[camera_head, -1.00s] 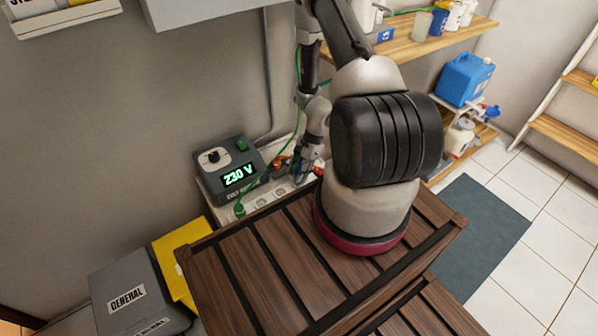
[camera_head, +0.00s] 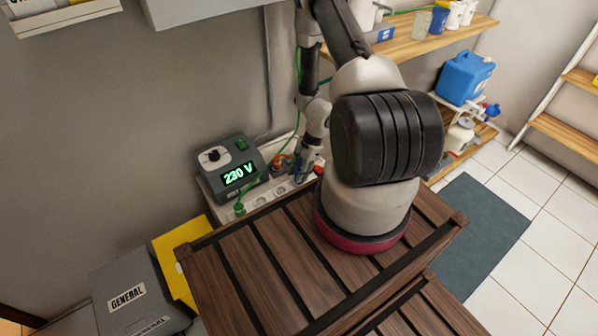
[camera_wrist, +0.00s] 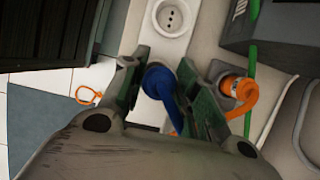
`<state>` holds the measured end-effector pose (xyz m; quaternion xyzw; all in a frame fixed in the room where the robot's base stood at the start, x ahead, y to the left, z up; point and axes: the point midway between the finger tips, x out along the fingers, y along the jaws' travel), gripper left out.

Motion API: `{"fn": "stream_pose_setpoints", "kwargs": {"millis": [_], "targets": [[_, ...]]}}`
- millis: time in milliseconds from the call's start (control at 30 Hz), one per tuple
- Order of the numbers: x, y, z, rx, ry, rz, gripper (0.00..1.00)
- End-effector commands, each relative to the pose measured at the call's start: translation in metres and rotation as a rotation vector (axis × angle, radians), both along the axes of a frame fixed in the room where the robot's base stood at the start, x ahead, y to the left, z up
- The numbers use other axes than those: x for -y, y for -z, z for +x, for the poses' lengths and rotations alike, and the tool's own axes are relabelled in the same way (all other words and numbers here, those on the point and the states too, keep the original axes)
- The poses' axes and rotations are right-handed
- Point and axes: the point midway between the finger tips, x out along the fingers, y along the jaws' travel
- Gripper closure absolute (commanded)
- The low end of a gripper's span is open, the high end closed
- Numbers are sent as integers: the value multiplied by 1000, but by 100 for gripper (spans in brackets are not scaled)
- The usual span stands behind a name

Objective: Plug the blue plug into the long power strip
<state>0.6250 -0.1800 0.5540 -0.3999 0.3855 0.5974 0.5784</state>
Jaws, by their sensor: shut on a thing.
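My gripper (camera_wrist: 166,95) is shut on the blue plug (camera_wrist: 157,82), which sits between its two fingers in the wrist view. The long power strip (camera_wrist: 176,22) is white and runs under and beyond the fingers, with a round socket (camera_wrist: 172,17) bare just past the plug. In the head view my gripper (camera_head: 302,172) is low over the right part of the strip (camera_head: 259,203). The plug's underside is hidden, so I cannot tell whether it touches a socket.
An orange plug (camera_wrist: 238,88) sits right beside the right finger. A green plug (camera_head: 239,208) is at the strip's left part. The 230 V unit (camera_head: 229,166) stands behind the strip. An orange cord loop (camera_wrist: 87,95) lies at left.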

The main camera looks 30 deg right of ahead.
Motion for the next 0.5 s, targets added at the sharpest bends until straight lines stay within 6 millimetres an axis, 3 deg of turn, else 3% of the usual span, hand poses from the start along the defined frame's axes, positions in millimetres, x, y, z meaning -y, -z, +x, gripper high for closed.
{"fn": "stream_pose_setpoints", "kwargs": {"millis": [467, 500], "targets": [[0, 7, -1, -2, -1, 0, 95], [0, 7, -1, -2, -1, 0, 64]]}}
